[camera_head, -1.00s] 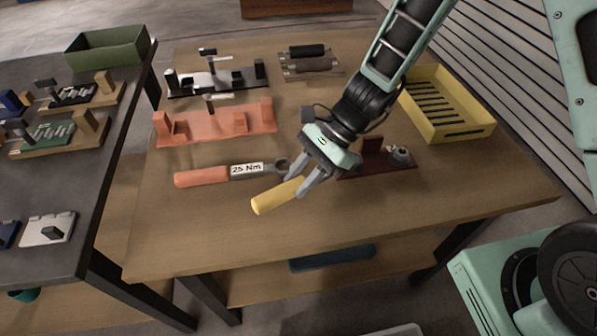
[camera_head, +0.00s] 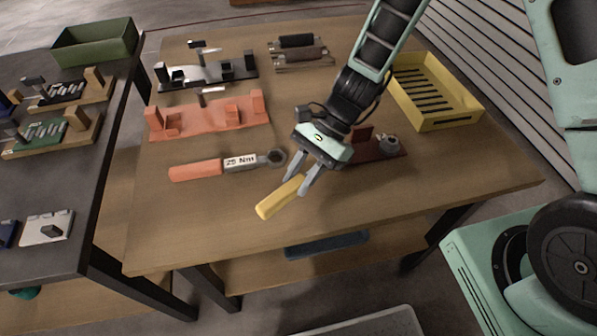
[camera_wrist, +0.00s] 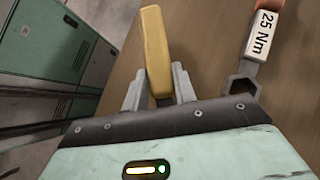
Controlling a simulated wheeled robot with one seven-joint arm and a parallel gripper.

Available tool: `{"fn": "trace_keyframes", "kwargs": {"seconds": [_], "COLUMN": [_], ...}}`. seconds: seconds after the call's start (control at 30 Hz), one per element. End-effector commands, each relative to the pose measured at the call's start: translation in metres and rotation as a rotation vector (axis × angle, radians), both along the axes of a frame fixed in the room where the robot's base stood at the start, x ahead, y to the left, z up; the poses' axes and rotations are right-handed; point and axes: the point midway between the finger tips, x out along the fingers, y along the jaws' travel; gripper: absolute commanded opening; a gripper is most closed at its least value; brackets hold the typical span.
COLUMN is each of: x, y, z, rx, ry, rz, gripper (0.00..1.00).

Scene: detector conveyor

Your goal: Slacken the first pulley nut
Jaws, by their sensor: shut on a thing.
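My gripper (camera_head: 304,183) is shut on a yellow-handled tool (camera_head: 277,198) above the front middle of the wooden table. In the wrist view the yellow handle (camera_wrist: 154,50) sticks out from between the fingers; the tool's other end is hidden behind my gripper. A dark red block fixture (camera_head: 377,146) stands just behind and right of my gripper, partly covered by it. A grey metal nut or pulley part (camera_head: 389,145) sits at its right end. I cannot tell which part is the first pulley nut.
A red-handled wrench marked 25 Nm (camera_head: 228,165) lies left of my gripper. Behind it stand an orange fixture (camera_head: 208,119) and a black fixture (camera_head: 207,76). A yellow tray (camera_head: 436,91) is at the right. The table's front is clear.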

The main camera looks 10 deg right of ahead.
Motion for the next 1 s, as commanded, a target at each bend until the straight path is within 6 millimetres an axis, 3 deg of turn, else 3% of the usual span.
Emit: {"fn": "trace_keyframes", "kwargs": {"seconds": [0.6,1.0], "x": [-0.019,-0.021], "y": [-0.011,-0.012], "z": [0.001,0.000], "rx": [0.001,0.001], "ry": [0.010,0.009], "rz": [0.146,0.163], "gripper": [0.00,0.00]}}
